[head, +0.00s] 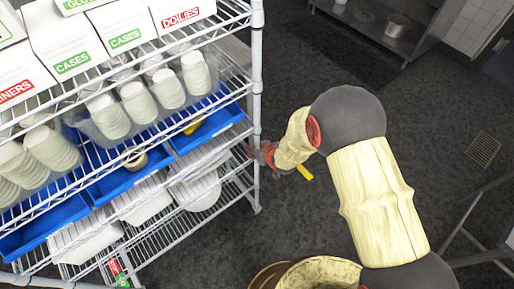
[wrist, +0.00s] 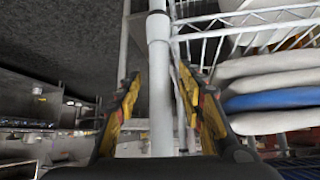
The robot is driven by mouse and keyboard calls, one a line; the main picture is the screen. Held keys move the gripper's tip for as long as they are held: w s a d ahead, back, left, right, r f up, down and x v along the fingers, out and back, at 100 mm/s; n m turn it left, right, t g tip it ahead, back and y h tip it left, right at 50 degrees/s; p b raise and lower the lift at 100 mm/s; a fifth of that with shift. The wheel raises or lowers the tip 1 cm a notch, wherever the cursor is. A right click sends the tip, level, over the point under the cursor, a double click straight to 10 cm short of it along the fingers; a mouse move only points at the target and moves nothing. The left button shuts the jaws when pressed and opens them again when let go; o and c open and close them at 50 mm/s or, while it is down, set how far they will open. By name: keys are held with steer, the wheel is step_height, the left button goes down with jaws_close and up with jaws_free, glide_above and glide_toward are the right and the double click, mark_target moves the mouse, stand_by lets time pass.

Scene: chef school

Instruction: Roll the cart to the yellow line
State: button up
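The cart is a wire shelf rack (head: 256,100) that fills the left of the head view, loaded on several levels. Its corner post also stands upright in the middle of the wrist view (wrist: 160,90). My gripper (head: 264,153) is at this post, at about mid height. In the wrist view, its two fingers (wrist: 160,78) stand on either side of the post, with gaps visible between them and it. A short yellow strip (head: 304,172) shows beside my gripper; I cannot tell whether it is a floor line or part of the gripper. No other yellow line shows.
White boxes (head: 120,25), stacked cups (head: 110,117) and blue trays (head: 208,125) load the shelves. Dark floor (head: 290,60) lies open right of the rack, with a yellowish grate (head: 484,149). A steel counter (head: 385,25) stands at the back and a metal frame (head: 470,225) at the right.

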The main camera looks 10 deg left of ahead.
steer(key=shift+c, duration=1.2)
jaws_close()
